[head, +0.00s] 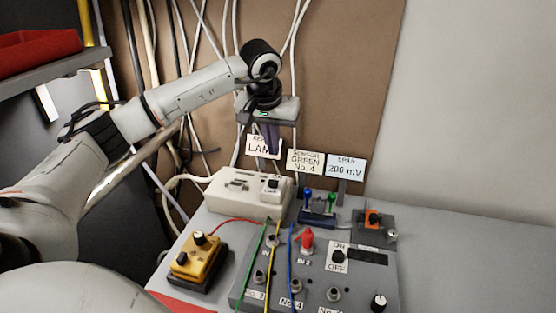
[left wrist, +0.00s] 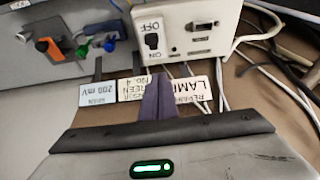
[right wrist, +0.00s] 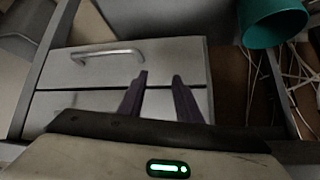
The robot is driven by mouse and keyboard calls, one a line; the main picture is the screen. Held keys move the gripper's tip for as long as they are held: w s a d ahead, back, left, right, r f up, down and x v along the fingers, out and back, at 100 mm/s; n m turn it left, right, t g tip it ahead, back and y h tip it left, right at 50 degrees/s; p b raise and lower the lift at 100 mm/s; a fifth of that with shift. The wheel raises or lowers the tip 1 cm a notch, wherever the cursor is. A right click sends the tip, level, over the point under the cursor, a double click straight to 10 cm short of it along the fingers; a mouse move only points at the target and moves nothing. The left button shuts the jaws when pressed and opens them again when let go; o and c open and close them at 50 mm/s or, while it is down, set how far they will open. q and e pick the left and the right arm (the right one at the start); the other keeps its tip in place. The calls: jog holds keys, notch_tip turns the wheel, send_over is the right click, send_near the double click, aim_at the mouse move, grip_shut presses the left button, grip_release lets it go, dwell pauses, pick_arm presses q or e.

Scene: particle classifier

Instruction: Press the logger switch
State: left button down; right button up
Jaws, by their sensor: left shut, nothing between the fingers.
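A white box (head: 235,203) with ports and a black rocker switch (head: 273,184) stands at the back of the bench. In the left wrist view the box (left wrist: 178,52) shows its switch (left wrist: 152,41) marked ON and OFF. A second black switch (head: 338,257), also marked ON and OFF, is on the grey panel in front. No label that I can read says which is the logger's. My left gripper (head: 270,152) is shut and empty, pointing down above and behind the white box, apart from it. My right gripper (right wrist: 160,78) is open and empty, facing drawers.
Label cards (head: 305,161) stand behind the box. The grey panel (head: 240,292) carries sockets, a red plug (head: 307,240) and coloured wires. A yellow unit (head: 199,257) sits left of it. Loose cables hang behind. A teal cup (right wrist: 272,22) is near the drawers (right wrist: 150,55).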

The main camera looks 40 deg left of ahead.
pick_arm(q)
jog(key=shift+v, duration=1.55)
jog(key=shift+w, duration=0.1)
